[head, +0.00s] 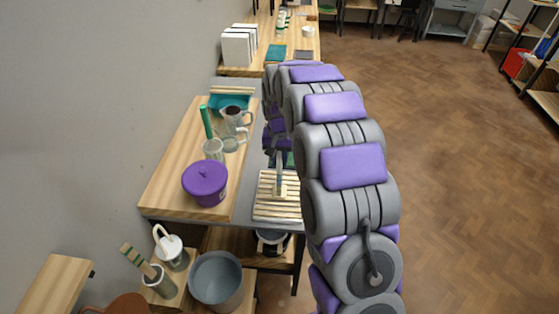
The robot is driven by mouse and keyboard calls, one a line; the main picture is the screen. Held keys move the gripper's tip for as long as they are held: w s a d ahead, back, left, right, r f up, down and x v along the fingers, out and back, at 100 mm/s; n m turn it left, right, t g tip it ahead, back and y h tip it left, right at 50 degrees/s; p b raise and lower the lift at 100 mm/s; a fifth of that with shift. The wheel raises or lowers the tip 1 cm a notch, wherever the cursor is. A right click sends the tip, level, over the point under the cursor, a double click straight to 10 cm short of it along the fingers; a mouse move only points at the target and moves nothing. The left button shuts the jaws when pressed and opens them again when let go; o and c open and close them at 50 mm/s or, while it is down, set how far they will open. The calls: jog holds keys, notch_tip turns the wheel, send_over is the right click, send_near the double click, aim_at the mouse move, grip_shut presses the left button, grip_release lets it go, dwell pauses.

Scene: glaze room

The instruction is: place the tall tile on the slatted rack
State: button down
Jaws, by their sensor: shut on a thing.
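The slatted rack (262,211), made of pale wooden slats, lies on the grey worktop beside the wooden board. My arm reaches out over the worktop, and my gripper (279,154) is above the far part of the rack, partly hidden by my arm.
A grey bucket (216,278) and brush jar (159,281) are lower, in front. The floor (460,170) on the right is clear.

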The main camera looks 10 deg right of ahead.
jog(key=c, duration=1)
grip_release()
jog(key=shift+f, duration=0.1)
notch_tip(320, 180, up, 11)
jog(key=shift+f+p, duration=0.1)
jog(key=shift+p, duration=1.1)
jog(key=shift+r, duration=0.7)
jog(key=shift+s+r, duration=0.1)
jog(key=shift+s, duration=0.15)
jog(key=s+r+n+g, duration=0.1)
jog(key=s+r, duration=0.2)
jog(key=s, duration=0.8)
jog(key=s+r+n, duration=0.1)
jog(key=s+r, duration=0.1)
jog(key=s, duration=0.8)
jog(key=s+f, duration=0.1)
jog(key=s, duration=0.9)
jog(key=s+f+n, duration=0.1)
jog(key=s+f, duration=0.1)
jog(key=s, duration=0.9)
jog(key=shift+f+n+g, duration=0.3)
jog(key=shift+g, duration=0.1)
